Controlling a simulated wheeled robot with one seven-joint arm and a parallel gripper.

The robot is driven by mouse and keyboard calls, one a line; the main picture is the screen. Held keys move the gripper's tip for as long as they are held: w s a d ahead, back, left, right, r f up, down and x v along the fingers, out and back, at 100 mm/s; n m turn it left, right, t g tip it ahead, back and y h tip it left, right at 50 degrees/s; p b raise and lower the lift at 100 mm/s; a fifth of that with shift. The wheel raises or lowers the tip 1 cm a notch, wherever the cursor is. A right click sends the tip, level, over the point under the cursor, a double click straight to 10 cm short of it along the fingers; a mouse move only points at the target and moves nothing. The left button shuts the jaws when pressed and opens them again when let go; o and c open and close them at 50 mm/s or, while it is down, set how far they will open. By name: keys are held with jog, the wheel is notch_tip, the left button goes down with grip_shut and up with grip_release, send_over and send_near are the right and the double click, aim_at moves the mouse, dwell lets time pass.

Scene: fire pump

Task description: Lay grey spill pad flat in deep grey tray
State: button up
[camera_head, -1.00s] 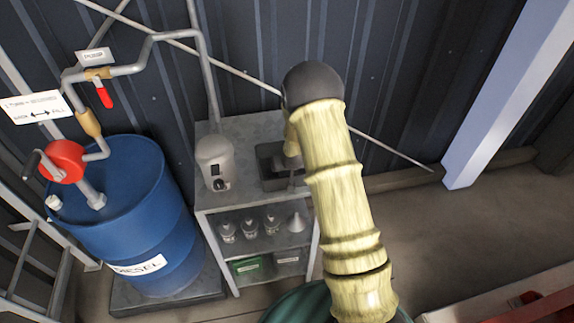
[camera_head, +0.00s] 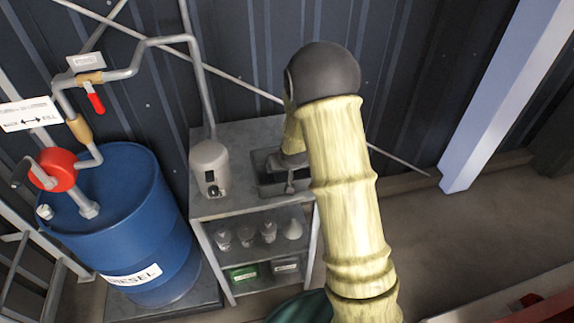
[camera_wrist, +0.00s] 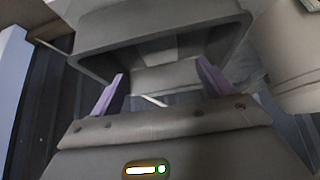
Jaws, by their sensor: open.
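The deep grey tray (camera_head: 262,182) stands on the metal bench top, right of the pale canister. My gripper (camera_head: 290,186) is over the tray, pointing down, and its body hides part of it. In the wrist view the tray's rim (camera_wrist: 90,62) fills the upper middle, and my gripper (camera_wrist: 161,70) shows two purple fingers spread apart at the tray's opening. A lighter grey surface lies between and beyond the fingers; I cannot tell whether it is the spill pad or the tray itself. I cannot make out the pad in the head view.
The pale canister (camera_head: 209,168) stands close left of the tray. The bench (camera_head: 225,207) has lower shelves with glass jars, a funnel and small bins. A blue diesel drum (camera_head: 125,225) with pipework stands at left.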

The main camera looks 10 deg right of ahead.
jog(key=shift+b+v, duration=0.3)
jog(key=shift+v, duration=2)
jog(key=shift+s+r, duration=0.1)
jog(key=shift+s, duration=0.15)
jog(key=s+r+g, duration=0.2)
jog(key=s+r, duration=0.1)
jog(key=s, duration=0.8)
jog(key=s+r+g, duration=0.2)
jog(key=s+r, duration=0.2)
jog(key=s, duration=0.7)
jog(key=shift+c, duration=0.2)
